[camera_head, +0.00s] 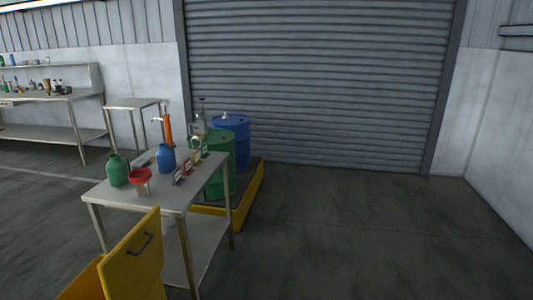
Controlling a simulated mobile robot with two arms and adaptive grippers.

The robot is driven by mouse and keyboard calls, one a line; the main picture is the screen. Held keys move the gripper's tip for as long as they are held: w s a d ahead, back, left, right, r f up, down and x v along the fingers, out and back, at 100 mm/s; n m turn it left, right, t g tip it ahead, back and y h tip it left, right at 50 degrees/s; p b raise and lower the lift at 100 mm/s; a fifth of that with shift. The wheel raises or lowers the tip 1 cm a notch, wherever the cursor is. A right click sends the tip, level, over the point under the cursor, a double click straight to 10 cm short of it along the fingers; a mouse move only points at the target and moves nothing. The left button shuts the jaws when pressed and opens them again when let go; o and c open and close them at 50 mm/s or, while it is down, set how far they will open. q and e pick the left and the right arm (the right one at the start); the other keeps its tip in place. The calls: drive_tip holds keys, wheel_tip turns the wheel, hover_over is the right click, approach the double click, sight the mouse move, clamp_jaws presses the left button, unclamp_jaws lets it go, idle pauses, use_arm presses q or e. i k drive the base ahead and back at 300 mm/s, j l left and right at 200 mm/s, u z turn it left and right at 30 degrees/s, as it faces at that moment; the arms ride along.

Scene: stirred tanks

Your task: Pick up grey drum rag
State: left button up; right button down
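I cannot make out a grey drum rag for certain. A blue drum (236,125) and a green drum (220,148) stand together behind the steel table. A small pale item lies on top of the blue drum, too small to identify. Grey equipment (198,126) shows by the drums, partly hidden behind the table items. Neither of my grippers is in view.
The steel table (110,192) holds a green jug (118,171), a blue jug (166,160), a red funnel (140,176) and small cards. The drums stand on a yellow-edged pallet (250,198). A yellow panel with a handle (133,262) is in front. The floor at right is clear.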

sight(142, 162)
drive_tip(key=i+l, duration=0.1)
drive_tip(key=i, duration=2.1)
